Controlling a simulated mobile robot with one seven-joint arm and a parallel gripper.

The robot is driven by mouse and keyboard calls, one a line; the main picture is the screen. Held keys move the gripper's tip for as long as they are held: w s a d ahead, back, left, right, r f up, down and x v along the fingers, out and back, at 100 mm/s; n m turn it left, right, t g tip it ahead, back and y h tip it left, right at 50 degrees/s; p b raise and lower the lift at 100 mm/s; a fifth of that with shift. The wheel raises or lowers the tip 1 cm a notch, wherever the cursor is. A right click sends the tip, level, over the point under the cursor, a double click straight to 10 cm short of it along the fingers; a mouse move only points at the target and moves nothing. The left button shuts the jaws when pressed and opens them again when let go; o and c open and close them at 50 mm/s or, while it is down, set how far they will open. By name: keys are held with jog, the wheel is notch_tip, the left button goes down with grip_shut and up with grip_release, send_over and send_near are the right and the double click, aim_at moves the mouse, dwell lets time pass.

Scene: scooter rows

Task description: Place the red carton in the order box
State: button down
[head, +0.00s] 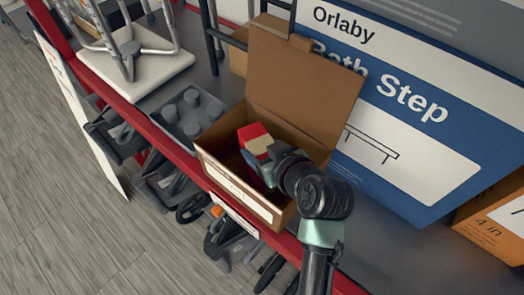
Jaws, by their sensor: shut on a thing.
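The order box (304,84) is an open brown cardboard box on the shelf, with its lid standing up at the back and a white label on its front. The red carton (252,132), red with a pale yellowish side, is over the box opening, tilted. My gripper (262,157) is shut on the carton, reaching in from the right. The fingertips are mostly hidden by the wrist and the carton. I cannot tell whether the carton touches the box's inside walls or floor.
A grey tray with round bumps (188,112) sits left of the box. A white stool (138,62) stands farther left. A large blue and white Bath Step carton (420,110) stands close behind on the right. An orange box (492,222) is at far right. The red shelf edge (110,96) runs along the front.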

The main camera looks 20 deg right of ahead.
jog(key=shift+f, duration=0.95)
jog(key=shift+f, duration=0.15)
jog(key=shift+c, duration=0.2)
grip_release()
